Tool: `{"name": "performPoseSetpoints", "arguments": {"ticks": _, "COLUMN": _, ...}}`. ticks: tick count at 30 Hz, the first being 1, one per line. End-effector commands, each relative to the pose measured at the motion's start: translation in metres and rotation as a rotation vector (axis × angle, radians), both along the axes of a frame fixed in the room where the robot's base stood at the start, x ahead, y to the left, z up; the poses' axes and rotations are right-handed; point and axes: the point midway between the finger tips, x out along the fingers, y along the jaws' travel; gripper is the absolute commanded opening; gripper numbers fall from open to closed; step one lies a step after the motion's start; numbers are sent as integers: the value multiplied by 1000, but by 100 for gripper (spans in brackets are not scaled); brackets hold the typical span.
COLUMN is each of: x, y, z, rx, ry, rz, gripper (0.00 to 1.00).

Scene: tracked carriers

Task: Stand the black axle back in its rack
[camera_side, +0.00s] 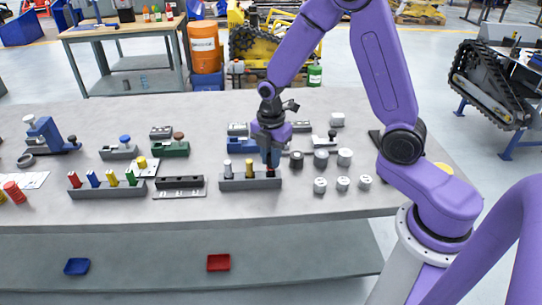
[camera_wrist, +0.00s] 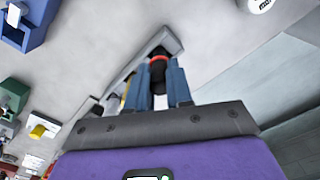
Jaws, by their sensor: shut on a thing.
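My gripper (camera_side: 271,155) points down over the right end of a grey rack (camera_side: 235,184) on the table. In the wrist view my gripper (camera_wrist: 158,68) has its two blue-grey fingers shut on the black axle (camera_wrist: 158,73), which shows a red band near its far end. The axle is upright at the end of the rack, which also shows in the wrist view (camera_wrist: 172,40). I cannot tell whether its lower end is inside the hole. In the side view the fingers mostly hide the axle.
Left of the rack are a dark, empty-looking rack (camera_side: 180,187) and a rack with coloured pegs (camera_side: 105,188). Grey cylinders (camera_side: 344,157) and small white round parts (camera_side: 343,183) stand close to the right. The table front is clear.

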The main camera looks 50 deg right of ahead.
Motion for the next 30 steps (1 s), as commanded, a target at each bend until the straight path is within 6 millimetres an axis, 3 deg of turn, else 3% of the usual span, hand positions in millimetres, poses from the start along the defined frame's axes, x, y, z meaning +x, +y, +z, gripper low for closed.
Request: {"name": "performPoseSetpoints", "arguments": {"ticks": 30, "x": 0, "y": 0, "z": -16, "rx": 0, "ry": 0, "rz": 0, "gripper": 0}}
